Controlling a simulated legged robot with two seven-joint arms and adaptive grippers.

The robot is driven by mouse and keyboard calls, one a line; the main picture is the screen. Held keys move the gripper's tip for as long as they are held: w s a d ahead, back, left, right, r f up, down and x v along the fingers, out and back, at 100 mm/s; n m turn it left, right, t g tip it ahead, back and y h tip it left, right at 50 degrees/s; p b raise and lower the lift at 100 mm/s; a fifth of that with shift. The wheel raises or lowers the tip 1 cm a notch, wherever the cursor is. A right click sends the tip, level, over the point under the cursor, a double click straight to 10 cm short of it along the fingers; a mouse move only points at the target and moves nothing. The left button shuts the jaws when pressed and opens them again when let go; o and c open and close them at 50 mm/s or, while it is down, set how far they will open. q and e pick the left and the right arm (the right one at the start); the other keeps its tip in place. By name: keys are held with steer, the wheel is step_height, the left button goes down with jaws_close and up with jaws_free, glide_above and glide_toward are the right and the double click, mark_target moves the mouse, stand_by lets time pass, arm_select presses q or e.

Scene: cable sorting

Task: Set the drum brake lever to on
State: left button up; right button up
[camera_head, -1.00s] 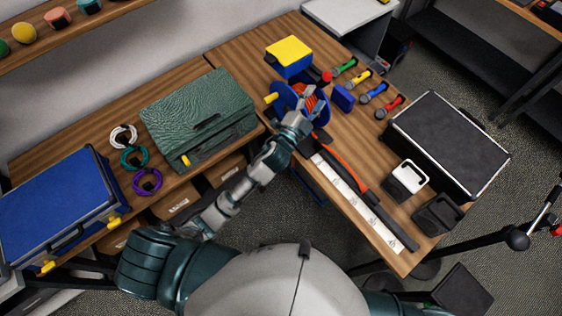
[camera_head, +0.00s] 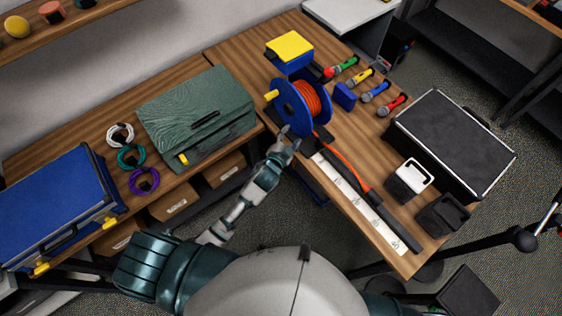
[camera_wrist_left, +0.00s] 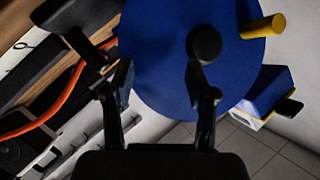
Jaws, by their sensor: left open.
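The cable drum (camera_head: 289,115) is a blue reel wound with orange cable, standing on the right table. A yellow handle (camera_head: 271,96) sticks out from its left side. A red knob (camera_head: 329,72) shows behind the drum; I cannot tell whether it belongs to the brake lever. My left gripper (camera_head: 287,141) is open and empty, low in front of the drum at the table's edge. In the left wrist view the open fingers (camera_wrist_left: 160,88) are in front of the blue drum face (camera_wrist_left: 160,45), with its black hub (camera_wrist_left: 204,44) and yellow handle (camera_wrist_left: 263,26). No lever position is readable.
A yellow-lidded blue box (camera_head: 290,50) stands behind the drum. A white labelled strip (camera_head: 362,205) and orange cable (camera_head: 349,167) lie in front. A black case (camera_head: 455,140) and two bins are at right.

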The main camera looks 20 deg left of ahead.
arm_select(q)
steer(key=s+a+f+n+g+b, duration=0.1)
steer(key=s+f, duration=0.1)
steer(key=f, duration=0.4)
steer(key=s+a+f+g+y+b, duration=0.1)
steer(key=s+f, duration=0.1)
steer(key=f, duration=0.4)
steer(key=shift+a+f+n+g, duration=0.25)
steer(key=shift+f+n+g, duration=0.05)
steer(key=shift+f+n, duration=0.1)
steer(key=shift+r, duration=0.1)
steer(key=shift+c, duration=0.2)
